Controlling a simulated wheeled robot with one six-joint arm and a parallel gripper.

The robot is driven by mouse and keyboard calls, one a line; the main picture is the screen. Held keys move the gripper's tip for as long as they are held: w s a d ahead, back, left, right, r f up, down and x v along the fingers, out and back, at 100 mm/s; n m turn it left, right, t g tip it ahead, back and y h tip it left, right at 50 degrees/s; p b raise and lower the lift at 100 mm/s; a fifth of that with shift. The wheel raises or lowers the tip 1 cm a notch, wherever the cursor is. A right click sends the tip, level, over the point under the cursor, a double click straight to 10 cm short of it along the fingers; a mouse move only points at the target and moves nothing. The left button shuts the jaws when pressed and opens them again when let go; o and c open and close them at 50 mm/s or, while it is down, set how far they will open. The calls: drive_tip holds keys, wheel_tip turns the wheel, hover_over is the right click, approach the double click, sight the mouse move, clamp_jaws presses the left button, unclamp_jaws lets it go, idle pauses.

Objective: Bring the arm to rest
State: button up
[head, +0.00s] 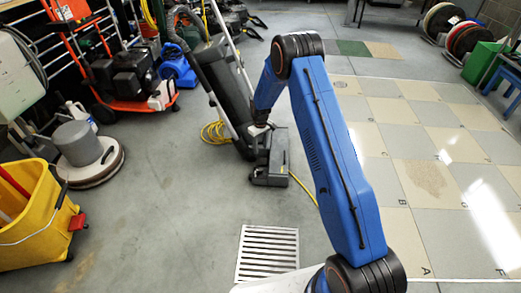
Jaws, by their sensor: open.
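My blue arm stands raised in the middle of the head view. Its long upper link runs from the dark joint at the bottom up to a dark elbow joint near the top. From the elbow, a shorter blue link points down and away, in front of the grey upright floor machine (222,88). I cannot make out my gripper's fingers beyond that link. No held object shows.
A yellow mop bucket (42,215) and a round floor polisher (90,155) stand at left. An orange machine (85,45) is behind them. A floor grate (267,253) lies ahead. A yellow cord (213,132) lies by the grey machine. Tiled floor (425,180) at right is clear.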

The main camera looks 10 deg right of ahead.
idle(0.4)
drive_tip(key=s+d+r+m+t, duration=0.1)
drive_tip(key=s+r, duration=0.3)
drive_tip(key=r, duration=0.7)
drive_tip(key=s+d+r, duration=0.1)
drive_tip(key=s+r, duration=0.2)
drive_tip(key=r, duration=0.8)
drive_tip(key=s+d+r+m+t, duration=0.1)
drive_tip(key=s+d+r+m, duration=0.1)
drive_tip(key=s+r, duration=1.35)
drive_tip(key=s+d+r+m+t, duration=0.1)
drive_tip(key=s+r, duration=0.4)
drive_tip(key=s, duration=0.3)
drive_tip(key=s+d+r, duration=0.1)
drive_tip(key=s+r, duration=0.4)
drive_tip(key=s, duration=0.3)
drive_tip(key=s+f+m+t, duration=0.1)
drive_tip(key=s, duration=1.7)
drive_tip(key=shift+s+d+m+t, duration=0.2)
drive_tip(key=shift+s+m+t, duration=0.1)
drive_tip(key=shift+t, duration=0.1)
